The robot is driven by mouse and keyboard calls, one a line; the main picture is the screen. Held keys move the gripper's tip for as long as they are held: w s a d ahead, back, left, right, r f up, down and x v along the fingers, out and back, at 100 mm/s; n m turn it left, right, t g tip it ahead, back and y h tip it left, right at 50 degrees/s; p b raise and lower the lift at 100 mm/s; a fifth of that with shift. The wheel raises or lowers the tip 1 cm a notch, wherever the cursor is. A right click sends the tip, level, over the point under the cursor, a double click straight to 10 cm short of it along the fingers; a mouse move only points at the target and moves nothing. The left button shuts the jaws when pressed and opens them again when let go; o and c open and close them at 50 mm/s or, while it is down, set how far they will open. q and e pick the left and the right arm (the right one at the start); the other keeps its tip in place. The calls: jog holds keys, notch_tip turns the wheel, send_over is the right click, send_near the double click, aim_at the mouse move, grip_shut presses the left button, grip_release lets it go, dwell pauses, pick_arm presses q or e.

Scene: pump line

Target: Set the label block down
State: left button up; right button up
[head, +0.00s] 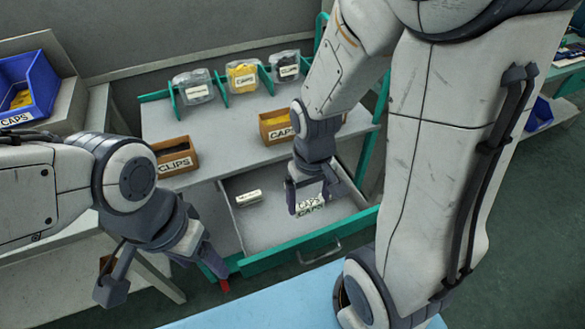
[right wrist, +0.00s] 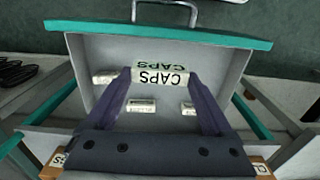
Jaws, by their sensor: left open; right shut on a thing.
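The label block (head: 310,204) is a small white block marked CAPS. My right gripper (head: 312,200) is shut on it, inside the open grey drawer (head: 263,230) with the green front. In the right wrist view the label block (right wrist: 160,77) sits between the fingertips, its lettering upside down. A second CAPS marking shows right beside it. I cannot tell whether the block touches the drawer floor. My left gripper (head: 166,285) is open and empty, left of the drawer.
Another small white block (head: 248,198) lies in the drawer; the right wrist view shows several, including one (right wrist: 142,105) near the gripper. A CLIPS box (head: 176,158) and a CAPS box (head: 275,127) stand on the shelf above. Clear bags (head: 242,77) stand behind.

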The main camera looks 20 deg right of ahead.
jog(key=w+d+f, duration=0.1)
jog(key=w+f, duration=0.1)
jog(key=w, duration=0.1)
jog(key=w+f, duration=0.2)
jog(key=w, duration=0.1)
jog(key=w+d+f, duration=0.1)
jog(key=w+f, duration=0.1)
jog(key=w, duration=0.1)
jog(key=shift+d, duration=0.35)
jog(key=shift+w+f, duration=0.15)
jog(key=shift+f, duration=1.85)
pick_arm(q)
jog(key=shift+d+r, duration=0.1)
jog(key=shift+r, duration=0.55)
pick_arm(e)
jog(key=shift+f, duration=0.2)
jog(key=o, duration=1.1)
pick_arm(q)
jog(key=shift+f, duration=0.1)
pick_arm(e)
jog(key=shift+r, duration=0.15)
